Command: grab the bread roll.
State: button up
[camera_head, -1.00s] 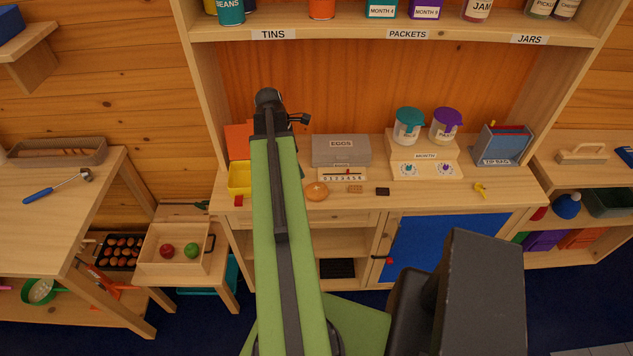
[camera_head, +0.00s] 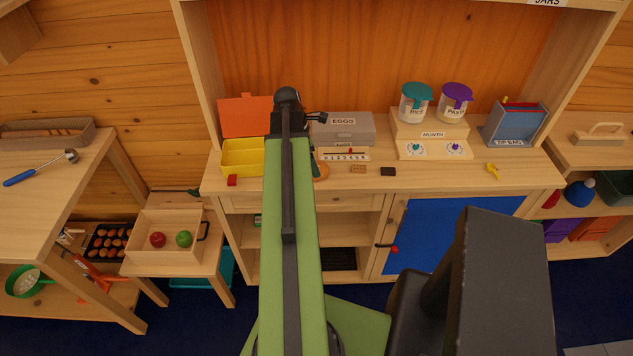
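The bread roll (camera_head: 322,171) is a small round orange-brown thing on the counter of the wooden shelf unit. Its left part is hidden behind my green arm. My gripper (camera_head: 318,118) is at the far end of the arm, dark and small, in front of the left end of the grey EGGS box. In the picture it lies above the roll, with no visible contact. Whether its fingers are open or shut does not show.
The EGGS box (camera_head: 347,130), a number strip (camera_head: 344,156) and small brown blocks (camera_head: 388,171) are near the roll. A yellow box (camera_head: 243,157) is left of my arm. The MONTH stand (camera_head: 432,150) and tip bag holder (camera_head: 515,125) are on the right.

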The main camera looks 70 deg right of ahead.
aim_at(324, 169)
jog(key=b+x, duration=0.5)
jog(key=shift+s+a+f, duration=0.1)
jog(key=shift+s+f, duration=0.1)
jog(key=shift+r, duration=0.2)
jog(key=c, duration=1.4)
